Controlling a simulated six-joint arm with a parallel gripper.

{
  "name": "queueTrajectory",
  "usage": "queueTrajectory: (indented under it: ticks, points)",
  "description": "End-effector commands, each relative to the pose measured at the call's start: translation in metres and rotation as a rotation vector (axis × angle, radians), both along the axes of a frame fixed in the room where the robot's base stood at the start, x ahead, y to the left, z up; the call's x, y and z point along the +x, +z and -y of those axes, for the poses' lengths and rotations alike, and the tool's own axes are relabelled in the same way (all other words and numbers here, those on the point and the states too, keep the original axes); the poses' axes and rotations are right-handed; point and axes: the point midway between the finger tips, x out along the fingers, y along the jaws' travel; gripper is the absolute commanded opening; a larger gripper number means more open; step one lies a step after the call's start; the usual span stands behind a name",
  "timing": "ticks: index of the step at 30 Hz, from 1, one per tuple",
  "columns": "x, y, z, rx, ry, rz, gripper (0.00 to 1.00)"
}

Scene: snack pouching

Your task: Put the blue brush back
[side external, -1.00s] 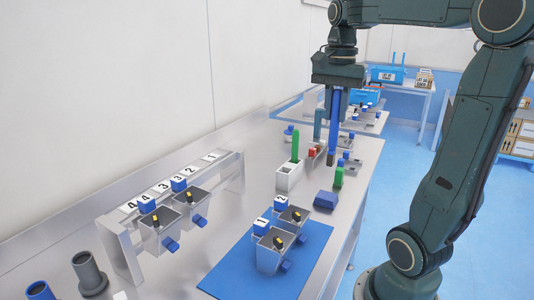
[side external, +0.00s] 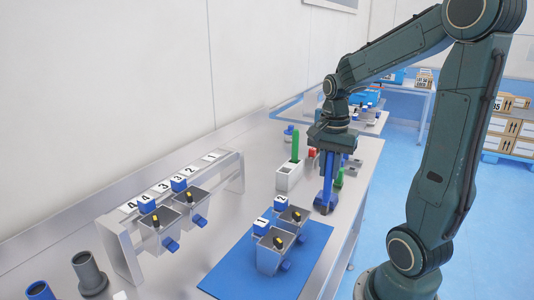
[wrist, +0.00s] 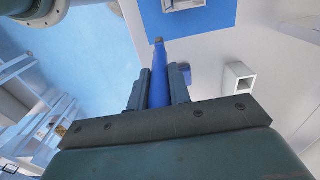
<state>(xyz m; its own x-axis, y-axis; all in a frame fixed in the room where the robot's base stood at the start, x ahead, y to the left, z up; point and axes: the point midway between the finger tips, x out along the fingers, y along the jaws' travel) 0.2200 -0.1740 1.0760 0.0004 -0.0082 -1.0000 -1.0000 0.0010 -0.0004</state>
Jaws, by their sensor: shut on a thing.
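A blue brush with a long handle and a dark tip shows in the wrist view (wrist: 158,68). My gripper (wrist: 158,88) is shut on it, with a finger on each side and the tip pointing away from the wrist. In the side view my gripper (side external: 331,160) holds the brush (side external: 328,178) upright beyond the blue mat. The brush's lower end is hard to tell from this block in the side view.
A white holder (side external: 288,179) with a green brush (side external: 295,145) stands left of my gripper. Grey bins stand on the blue mat (side external: 235,270), and more hang on a numbered rack (side external: 125,255). Small red and green things lie behind my gripper.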

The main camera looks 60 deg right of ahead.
Motion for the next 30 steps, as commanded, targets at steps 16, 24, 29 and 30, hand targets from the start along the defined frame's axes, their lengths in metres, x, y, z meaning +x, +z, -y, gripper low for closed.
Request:
queueTrajectory:
  ticks: [16, 24, 29, 30]
  points:
    - [0.000, -0.035, -0.001, 0.003, 0.000, -0.003, 0.00]
    - [0.000, -0.044, 0.000, 0.000, 0.000, 0.000, 0.00]
    - [0.000, -0.044, 0.000, 0.000, 0.000, 0.000, 0.00]
    - [0.000, -0.045, 0.000, 0.000, 0.000, 0.000, 0.00]
